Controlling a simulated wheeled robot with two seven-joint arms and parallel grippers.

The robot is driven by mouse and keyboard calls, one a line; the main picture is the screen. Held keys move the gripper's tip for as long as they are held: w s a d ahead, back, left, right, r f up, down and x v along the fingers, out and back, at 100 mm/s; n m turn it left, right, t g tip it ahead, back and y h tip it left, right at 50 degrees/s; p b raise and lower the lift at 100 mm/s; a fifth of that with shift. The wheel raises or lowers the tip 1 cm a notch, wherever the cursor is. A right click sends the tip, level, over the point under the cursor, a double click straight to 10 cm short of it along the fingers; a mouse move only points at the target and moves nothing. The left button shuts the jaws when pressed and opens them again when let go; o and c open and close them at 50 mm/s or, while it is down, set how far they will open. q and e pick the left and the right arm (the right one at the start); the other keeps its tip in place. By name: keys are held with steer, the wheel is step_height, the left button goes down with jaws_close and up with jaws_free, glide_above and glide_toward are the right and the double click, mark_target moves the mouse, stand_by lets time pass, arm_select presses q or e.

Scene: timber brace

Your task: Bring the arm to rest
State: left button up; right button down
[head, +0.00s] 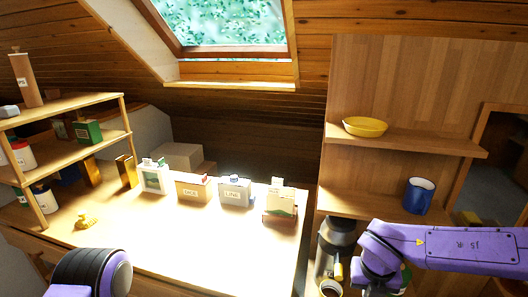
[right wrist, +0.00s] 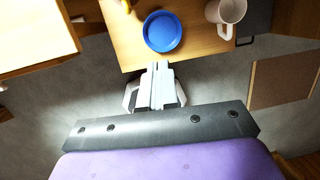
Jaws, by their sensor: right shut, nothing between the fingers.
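My right arm (head: 440,247) reaches in from the right in the head view, with its wrist low in front of the wooden cabinet. Its fingers cannot be made out there. In the right wrist view my right gripper (right wrist: 160,86) is shut, with its fingers together and nothing between them. Its fingertips show just below the edge of a wooden surface (right wrist: 195,45); I cannot tell the height between them. A purple and dark part of my left arm (head: 92,274) shows at the lower left of the head view. My left gripper is out of view.
A blue round dish (right wrist: 162,31) and a white mug (right wrist: 226,14) are beyond my right fingers. A yellow bowl (head: 365,126) and blue mug (head: 419,195) sit on shelves. The sunlit table (head: 190,235) bears several labelled boxes. Grey floor (right wrist: 235,75) is open around the gripper.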

steer(key=s+d+f+n+t+h, duration=0.2)
steer(key=f+n, duration=0.5)
steer(key=n, duration=0.2)
steer(key=s+d+f+n+t+h, duration=0.1)
steer(key=s+f+n+t, duration=0.15)
steer(key=f+n, duration=0.55)
steer(key=s+d+f+n+g, duration=0.1)
steer(key=s+f+n, duration=0.3)
steer(key=s, duration=0.3)
steer(key=s+d+f+n+g, duration=0.1)
steer(key=s+f+n, duration=0.3)
steer(key=s+n, duration=0.2)
steer(key=s+d+f+n+g+y+b, duration=0.1)
steer(key=s+f+n, duration=0.3)
steer(key=s, duration=0.4)
steer(key=shift+s+n, duration=0.25)
steer(key=shift+n, duration=0.35)
